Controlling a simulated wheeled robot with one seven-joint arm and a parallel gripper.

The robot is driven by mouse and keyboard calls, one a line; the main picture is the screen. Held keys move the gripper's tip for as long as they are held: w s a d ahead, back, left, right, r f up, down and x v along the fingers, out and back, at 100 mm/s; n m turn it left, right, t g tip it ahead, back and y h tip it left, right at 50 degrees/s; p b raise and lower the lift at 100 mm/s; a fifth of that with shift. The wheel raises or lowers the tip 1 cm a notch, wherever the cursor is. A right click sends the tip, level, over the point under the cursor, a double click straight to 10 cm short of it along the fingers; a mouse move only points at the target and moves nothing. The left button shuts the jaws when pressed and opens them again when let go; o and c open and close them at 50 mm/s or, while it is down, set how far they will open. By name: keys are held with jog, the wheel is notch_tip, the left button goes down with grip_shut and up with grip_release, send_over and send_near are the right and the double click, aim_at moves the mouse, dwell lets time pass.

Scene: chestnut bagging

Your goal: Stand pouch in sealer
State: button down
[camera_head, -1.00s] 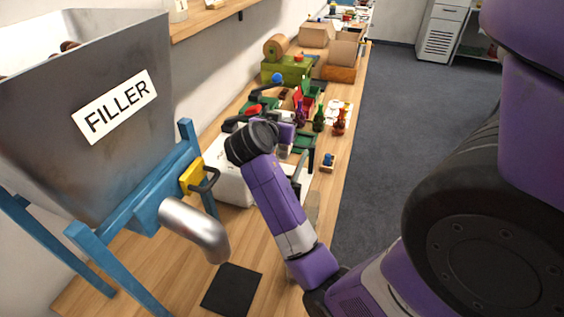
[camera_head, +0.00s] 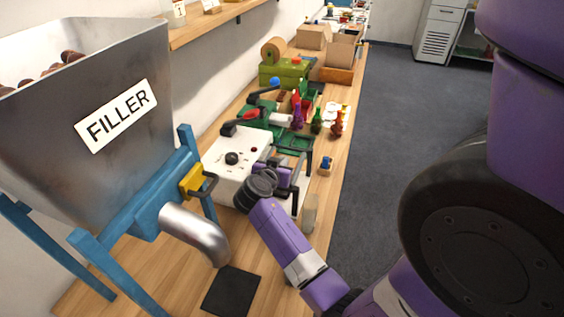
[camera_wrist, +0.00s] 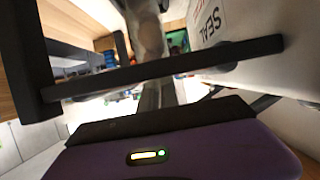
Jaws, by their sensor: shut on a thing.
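The sealer (camera_head: 238,160) is a white box with a black knob on top, standing on the bench past the filler. Its white side, lettered SEAL, fills the upper right of the wrist view (camera_wrist: 240,22). My gripper (camera_head: 293,190) is at the sealer's near right side, its fingers mostly hidden in the head view. In the wrist view the dark fingers are close around a pale, see-through pouch (camera_wrist: 146,35), partly hidden by the upper finger. A clear upright shape (camera_head: 309,214) shows right of my gripper; I cannot tell whether it is this pouch.
The filler (camera_head: 95,120), a steel hopper on a blue frame, stands at left, its spout (camera_head: 195,235) above a black mat (camera_head: 231,291). Green equipment, small coloured bottles (camera_head: 317,122) and cardboard boxes (camera_head: 314,37) line the bench beyond. Open floor lies right.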

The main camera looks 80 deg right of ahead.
jog(key=c, duration=2)
grip_release()
jog(key=shift+f, duration=0.15)
jog(key=shift+c, duration=0.2)
jog(key=o, duration=0.4)
jog(key=shift+o, duration=0.2)
jog(key=shift+r, duration=0.3)
jog(key=b+v, duration=0.1)
jog(key=v, duration=0.6)
jog(key=shift+a+b, duration=0.25)
jog(key=shift+b, duration=0.1)
